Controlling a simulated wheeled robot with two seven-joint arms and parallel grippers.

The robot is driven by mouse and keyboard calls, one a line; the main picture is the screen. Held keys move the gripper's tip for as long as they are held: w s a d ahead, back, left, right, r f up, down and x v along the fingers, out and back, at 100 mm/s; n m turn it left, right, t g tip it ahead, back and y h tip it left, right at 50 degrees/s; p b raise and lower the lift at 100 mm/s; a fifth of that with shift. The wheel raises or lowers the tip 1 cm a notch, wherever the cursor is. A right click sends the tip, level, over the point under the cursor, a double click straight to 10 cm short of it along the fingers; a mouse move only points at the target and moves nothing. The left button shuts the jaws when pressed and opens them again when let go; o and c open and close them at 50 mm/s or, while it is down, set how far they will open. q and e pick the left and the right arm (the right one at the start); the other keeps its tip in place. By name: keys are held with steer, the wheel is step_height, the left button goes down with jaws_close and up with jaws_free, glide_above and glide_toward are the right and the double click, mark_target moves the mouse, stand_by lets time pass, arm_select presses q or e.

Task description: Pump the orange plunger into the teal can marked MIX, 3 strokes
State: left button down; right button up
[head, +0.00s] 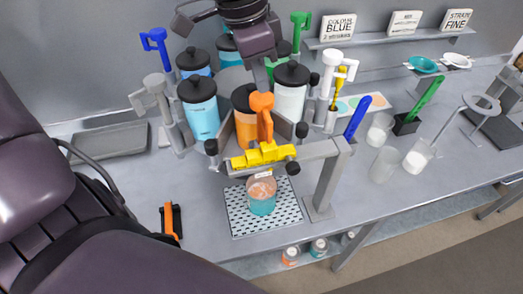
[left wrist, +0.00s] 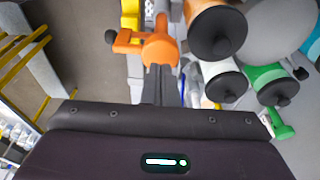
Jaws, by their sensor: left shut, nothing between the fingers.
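The orange plunger (head: 263,120) stands upright in a yellow guide (head: 260,155) on a grey stand. The teal can (head: 262,203) sits below the guide on a perforated mat; it holds something orange-pink, and its marking is too small to read. My left gripper (head: 262,82) comes down from the top, its fingers shut and empty, with the tips close to the plunger's top. In the left wrist view, the fingers (left wrist: 158,85) point at the orange handle (left wrist: 158,48); I cannot tell whether they touch it. My right gripper is not in view.
Several lidded drums, blue (head: 202,110), white (head: 290,92) and orange, crowd behind the guide. A grey post (head: 327,180) stands to its right. Clear cups (head: 385,163) and a green stick (head: 425,95) are further right. An orange-and-black object (head: 171,222) lies at the left front.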

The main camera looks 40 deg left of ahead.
arm_select(q)
steer(key=shift+f+b, duration=1.25)
steer(key=shift+f, duration=0.2)
steer(key=shift+r, duration=0.15)
steer(key=shift+r+p, duration=1.1)
steer(key=shift+r, duration=0.25)
step_height(320, 180, up, 4)
steer(key=p, duration=0.3)
step_height(320, 180, up, 2)
steer(key=shift+p, duration=0.5)
